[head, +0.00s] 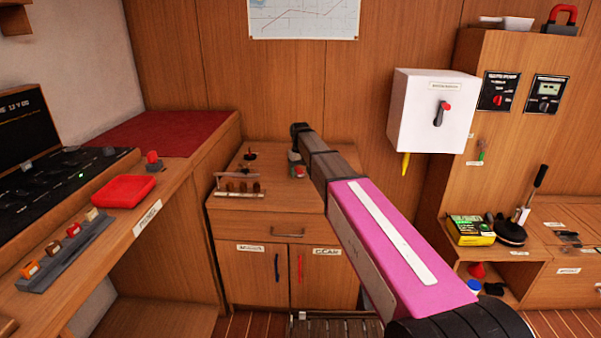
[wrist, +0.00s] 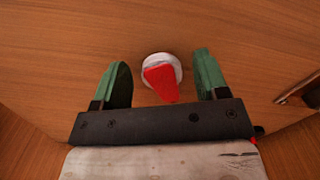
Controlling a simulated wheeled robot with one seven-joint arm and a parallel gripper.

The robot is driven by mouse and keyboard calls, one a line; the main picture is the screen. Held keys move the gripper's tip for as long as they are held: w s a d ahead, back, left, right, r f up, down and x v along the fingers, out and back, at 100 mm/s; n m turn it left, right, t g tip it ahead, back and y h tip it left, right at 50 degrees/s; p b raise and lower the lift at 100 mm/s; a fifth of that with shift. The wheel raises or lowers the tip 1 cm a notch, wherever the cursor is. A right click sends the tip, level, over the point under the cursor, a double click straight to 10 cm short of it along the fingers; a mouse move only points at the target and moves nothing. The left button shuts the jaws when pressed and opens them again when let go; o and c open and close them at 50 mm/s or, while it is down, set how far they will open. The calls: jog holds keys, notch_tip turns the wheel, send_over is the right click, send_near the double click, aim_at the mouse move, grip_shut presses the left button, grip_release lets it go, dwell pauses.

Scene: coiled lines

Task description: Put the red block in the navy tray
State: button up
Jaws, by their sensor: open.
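My gripper (wrist: 160,66) is open, with its two green fingers apart. Between them, in the wrist view, is a red wedge-shaped piece (wrist: 160,84) on a round white base (wrist: 163,60); neither finger visibly touches it. I cannot tell if this is the red block. In the head view my gripper (head: 297,165) is over the right part of the middle cabinet top, mostly hidden by my arm. A small reddish block (head: 73,230) sits in a grey rack (head: 66,254) on the left counter. I make out no navy tray.
A red tray (head: 125,191) and a red-topped knob (head: 152,158) are on the left counter. A small wooden rack (head: 238,190) stands on the cabinet top (head: 228,202), left of my gripper. A white switch box (head: 425,112) projects from the wall at right.

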notch_tip(320, 180, up, 12)
jog(key=shift+w+f, duration=0.2)
jog(key=shift+f, duration=0.05)
jog(key=o, duration=0.4)
jog(key=shift+r, duration=0.2)
jog(key=shift+o, duration=0.3)
jog(key=shift+a+r, duration=0.1)
jog(key=n, duration=2)
send_over(299, 171)
jog(key=shift+t, duration=0.4)
notch_tip(299, 171, down, 7)
jog(key=shift+f, duration=0.1)
jog(key=shift+w+f, duration=0.2)
jog(key=shift+f, duration=1.1)
jog(key=shift+w+f, duration=0.15)
jog(key=shift+f, duration=1.15)
